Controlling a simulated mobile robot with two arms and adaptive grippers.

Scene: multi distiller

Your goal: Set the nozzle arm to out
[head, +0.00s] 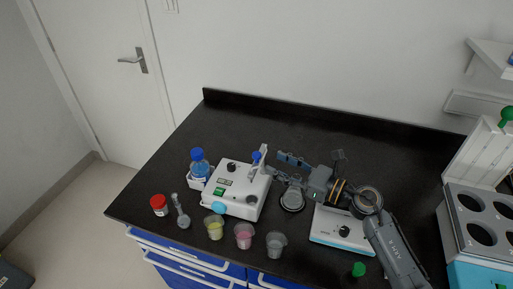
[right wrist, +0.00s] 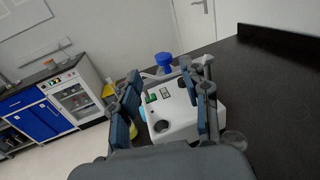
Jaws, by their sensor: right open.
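The white distiller-like device (head: 237,190) stands on the black counter, with a dark knob, a green switch and a pale blue round part at its front. Its white nozzle arm (head: 265,152) with a blue cap (head: 256,156) rises at the device's back right. In the right wrist view the blue cap (right wrist: 164,59) and nozzle arm (right wrist: 160,74) show beyond the fingers, above the device body (right wrist: 172,118). My right gripper (head: 279,164) is open and empty, just right of the device; its fingers (right wrist: 165,105) frame the device in the wrist view. My left gripper is not in view.
A blue-capped bottle (head: 198,165), red-lidded jar (head: 159,204), flask (head: 181,213) and cups (head: 244,235) stand around the device's left and front. A white stirrer-like plate (head: 340,230) lies under my right arm. A rack machine (head: 480,225) stands far right. The back counter is clear.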

